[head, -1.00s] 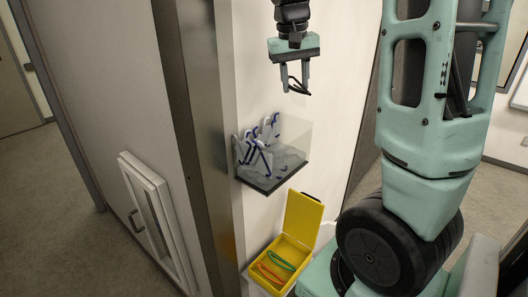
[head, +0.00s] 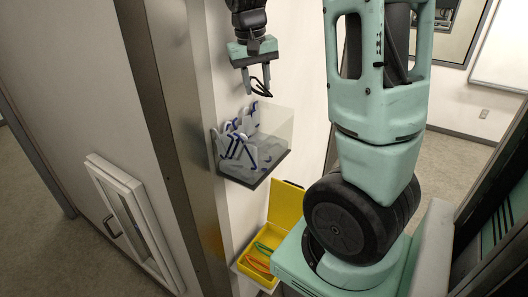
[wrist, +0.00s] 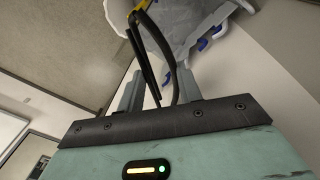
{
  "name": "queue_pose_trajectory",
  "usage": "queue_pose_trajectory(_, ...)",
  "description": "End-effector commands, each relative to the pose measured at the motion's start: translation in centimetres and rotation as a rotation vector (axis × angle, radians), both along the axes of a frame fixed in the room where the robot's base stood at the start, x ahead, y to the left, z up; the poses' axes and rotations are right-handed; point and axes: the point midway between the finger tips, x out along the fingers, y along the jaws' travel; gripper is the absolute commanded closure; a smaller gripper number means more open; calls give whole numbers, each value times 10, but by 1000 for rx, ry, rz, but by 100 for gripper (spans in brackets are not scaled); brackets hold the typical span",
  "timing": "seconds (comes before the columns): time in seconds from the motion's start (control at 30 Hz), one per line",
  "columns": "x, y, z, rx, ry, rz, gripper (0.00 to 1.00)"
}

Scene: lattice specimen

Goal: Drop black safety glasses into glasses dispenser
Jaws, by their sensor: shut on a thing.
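My gripper (head: 257,84) is shut on the black safety glasses (head: 262,90), which hang thin and dark between the fingers. In the wrist view the glasses (wrist: 171,50) show as black curved strips rising between the gripper fingers (wrist: 158,88). The glasses dispenser (head: 281,124) is a clear open-topped box on the wall, holding several clear glasses with blue arms. My gripper is above the dispenser, with the black glasses apart from its contents in the head view. The dispenser and its clear glasses (wrist: 192,15) also show at the top of the wrist view, partly hidden behind the black glasses.
A yellow box (head: 285,203) with its lid open stands below the dispenser and holds green and orange items. A grey metal post (head: 165,110) runs left of the dispenser. A white framed panel (head: 130,220) is on the wall at the lower left.

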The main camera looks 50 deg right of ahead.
Motion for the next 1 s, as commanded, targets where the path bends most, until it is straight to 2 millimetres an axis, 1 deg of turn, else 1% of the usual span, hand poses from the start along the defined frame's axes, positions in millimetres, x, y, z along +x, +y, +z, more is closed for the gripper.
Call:
queue_pose_trajectory(0.1, 0, 0, -8, 1, 1, -1, 94)
queue_pose_trajectory(0.2, 0, 0, -10, 0, 0, -1, 94)
queue_pose_trajectory(0.47, 0, 0, -11, 0, 0, 0, 94)
queue_pose_trajectory(0.5, 0, 0, -11, 0, 0, 0, 54)
queue_pose_trajectory(0.53, 0, 0, -11, 0, 0, 0, 45)
queue_pose_trajectory(0.57, 0, 0, -11, 0, 0, 0, 39)
queue_pose_trajectory(0.87, 0, 0, -10, 0, 0, 0, 39)
queue_pose_trajectory(1.0, 1, 2, 0, -1, -4, 1, 39)
